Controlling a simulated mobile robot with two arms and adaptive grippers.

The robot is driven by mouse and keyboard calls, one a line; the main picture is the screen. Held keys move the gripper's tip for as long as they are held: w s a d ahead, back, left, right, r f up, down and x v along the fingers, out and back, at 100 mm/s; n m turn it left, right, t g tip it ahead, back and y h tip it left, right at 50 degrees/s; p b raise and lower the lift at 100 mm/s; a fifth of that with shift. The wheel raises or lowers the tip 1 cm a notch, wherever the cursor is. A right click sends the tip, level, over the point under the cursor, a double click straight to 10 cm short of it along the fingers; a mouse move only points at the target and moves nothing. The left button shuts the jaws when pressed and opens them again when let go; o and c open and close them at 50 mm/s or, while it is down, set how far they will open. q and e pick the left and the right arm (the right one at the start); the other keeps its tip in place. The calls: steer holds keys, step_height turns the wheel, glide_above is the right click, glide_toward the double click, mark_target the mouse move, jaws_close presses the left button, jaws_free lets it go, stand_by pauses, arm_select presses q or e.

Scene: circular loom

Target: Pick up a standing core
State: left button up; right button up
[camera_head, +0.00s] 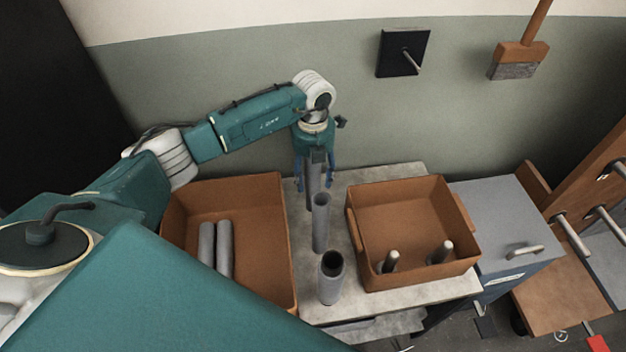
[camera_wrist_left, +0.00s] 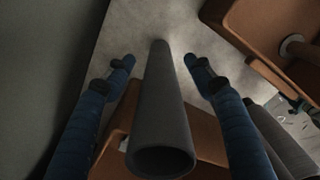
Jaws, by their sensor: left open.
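Several grey hollow cores stand upright in a row on the light table (camera_head: 390,172). The front core (camera_head: 331,278) shows its open top, the middle core (camera_head: 320,222) stands behind it, and the far core (camera_head: 314,185) is under my left gripper (camera_head: 315,187). My left gripper points down with open fingers on either side of the far core. In the left wrist view, that core (camera_wrist_left: 161,110) lies between the two blue fingers of the gripper (camera_wrist_left: 160,75), with a gap on each side. My right gripper is not in view.
A brown bin (camera_head: 245,190) at left holds two lying grey cores (camera_head: 215,250). A brown box (camera_head: 400,190) with two short pegs stands at right, close to the row. A grey cabinet (camera_head: 505,225) is beyond it. The wall is behind.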

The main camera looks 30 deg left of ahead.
arm_select(q)
steer(key=shift+f, duration=0.85)
steer(key=shift+c, duration=0.8)
steer(key=c, duration=1.1)
steer(key=shift+c, duration=0.2)
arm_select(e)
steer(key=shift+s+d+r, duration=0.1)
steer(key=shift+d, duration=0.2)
arm_select(q)
steer(key=shift+r, duration=0.1)
step_height(320, 180, up, 20)
steer(key=b, duration=0.2)
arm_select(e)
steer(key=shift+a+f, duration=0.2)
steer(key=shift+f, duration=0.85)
